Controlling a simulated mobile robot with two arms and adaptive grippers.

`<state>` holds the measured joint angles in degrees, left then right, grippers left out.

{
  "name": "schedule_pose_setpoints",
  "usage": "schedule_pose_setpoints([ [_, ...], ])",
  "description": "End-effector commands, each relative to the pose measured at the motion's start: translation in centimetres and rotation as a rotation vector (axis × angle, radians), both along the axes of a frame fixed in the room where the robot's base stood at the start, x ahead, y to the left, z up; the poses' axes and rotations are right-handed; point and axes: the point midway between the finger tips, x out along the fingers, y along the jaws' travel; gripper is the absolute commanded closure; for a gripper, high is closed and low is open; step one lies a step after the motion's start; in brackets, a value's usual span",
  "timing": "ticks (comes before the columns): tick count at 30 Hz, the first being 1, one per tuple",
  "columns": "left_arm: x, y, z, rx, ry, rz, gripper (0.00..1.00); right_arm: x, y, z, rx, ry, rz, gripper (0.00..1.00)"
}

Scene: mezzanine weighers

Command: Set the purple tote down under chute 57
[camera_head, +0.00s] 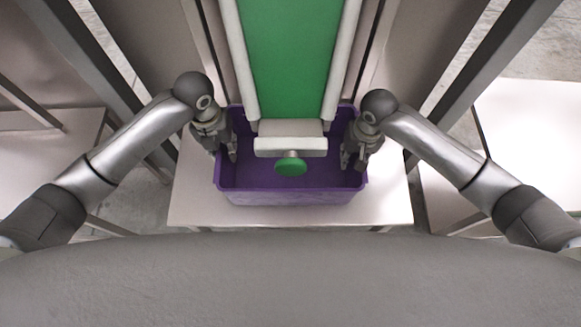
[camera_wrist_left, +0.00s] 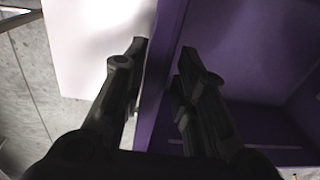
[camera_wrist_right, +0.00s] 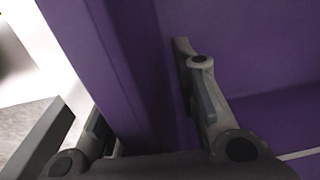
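The purple tote (camera_head: 290,197) appears to stand on a pale table, under the end of the green chute (camera_head: 290,60); the chute end hides its middle. No chute number is readable. My left gripper (camera_head: 228,153) is at the tote's left wall. In the left wrist view its open fingers (camera_wrist_left: 163,50) straddle the purple wall (camera_wrist_left: 158,100), with gaps showing. My right gripper (camera_head: 354,158) is at the right wall. In the right wrist view its fingers (camera_wrist_right: 135,95) are spread wide, one on each side of the wall (camera_wrist_right: 110,60).
The pale table (camera_head: 385,207) has bare margin around the tote. Grey posts (camera_head: 465,65) rise on both sides. Other pale tables (camera_head: 535,130) stand left and right.

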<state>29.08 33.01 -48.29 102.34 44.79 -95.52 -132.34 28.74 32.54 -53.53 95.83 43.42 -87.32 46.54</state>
Motion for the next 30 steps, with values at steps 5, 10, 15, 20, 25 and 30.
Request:
schedule_pose_setpoints([
  [5, 0.1, 0.2, 3.8, 0.001, -0.004, -0.003, 0.73, 0.0, 0.0, 0.0, 0.000, 0.000, 0.000, 0.73],
  [10, 0.1, 0.3, 6.0, 0.001, -0.002, -0.001, 0.73, 0.0, 0.0, 0.0, 0.000, 0.000, 0.000, 0.73],
  [15, 0.0, 0.3, 6.7, 0.000, 0.000, -0.001, 0.73, 0.1, 0.0, 0.6, 0.002, -0.002, 0.000, 0.73],
  [20, 0.0, 0.3, 6.7, 0.000, 0.000, 0.000, 0.73, 0.1, -0.1, 3.2, 0.002, -0.004, 0.001, 0.73],
  [25, 0.0, 0.3, 6.7, 0.001, 0.000, 0.000, 0.73, 0.2, -0.2, 6.9, 0.002, -0.005, 0.001, 0.73],
  [30, 0.0, 0.3, 6.7, 0.001, 0.000, -0.001, 0.73, 0.1, -0.4, 10.0, 0.002, -0.003, 0.001, 0.73],
])
